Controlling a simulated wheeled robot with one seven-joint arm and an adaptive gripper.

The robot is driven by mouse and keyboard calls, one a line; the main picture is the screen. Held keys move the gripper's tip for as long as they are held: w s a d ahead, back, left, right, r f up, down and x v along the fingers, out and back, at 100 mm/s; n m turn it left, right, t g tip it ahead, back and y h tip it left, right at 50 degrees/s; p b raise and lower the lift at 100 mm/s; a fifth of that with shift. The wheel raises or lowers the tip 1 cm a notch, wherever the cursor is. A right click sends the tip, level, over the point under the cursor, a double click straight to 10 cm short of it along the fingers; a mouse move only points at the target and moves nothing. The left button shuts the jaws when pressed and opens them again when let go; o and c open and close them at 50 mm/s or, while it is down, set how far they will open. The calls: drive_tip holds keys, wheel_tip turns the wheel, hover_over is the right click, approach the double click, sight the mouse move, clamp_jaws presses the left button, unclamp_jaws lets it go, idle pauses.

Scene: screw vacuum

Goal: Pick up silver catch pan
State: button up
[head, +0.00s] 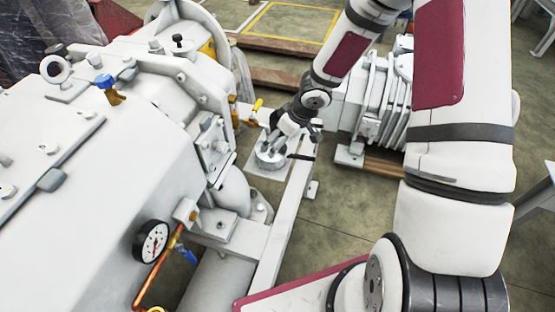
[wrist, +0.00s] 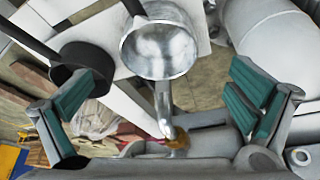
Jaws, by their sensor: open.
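The silver catch pan (wrist: 160,52) is a round, shiny, open pan in the upper middle of the wrist view, with a dark handle running up past the top edge. In the head view the silver pan (head: 268,158) sits on a pale plate beside the machine, partly covered by my gripper. My gripper (head: 286,138) is just above the pan. In the wrist view my gripper (wrist: 170,85) is open, its teal pads wide apart to either side, with nothing held. The pan appears beyond the fingers; whether they touch it cannot be told.
A dark pan (wrist: 82,60) with a dark handle is left of the silver one. A silver bent pipe (wrist: 164,108) with a brass end lies between the fingers in the picture. The large white machine (head: 100,180) is at left; a white beam (head: 285,215) runs beside the plate.

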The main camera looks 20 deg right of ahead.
drive_tip(key=b, duration=0.3)
hover_over(286, 157)
drive_tip(key=w+a, duration=0.1)
drive_tip(key=a, duration=0.1)
drive_tip(key=shift+a+f, duration=0.2)
drive_tip(key=shift+f, duration=2)
drive_tip(key=b+x, duration=0.3)
drive_tip(key=x, duration=0.1)
drive_tip(key=shift+s+d+f, duration=0.1)
drive_tip(key=shift+s+d, duration=0.05)
drive_tip(key=shift+s, duration=0.15)
drive_tip(key=shift+w+f+b, duration=0.3)
drive_tip(key=shift+f+b, duration=0.2)
drive_tip(key=c, duration=1.2)
drive_tip(key=shift+r, duration=0.15)
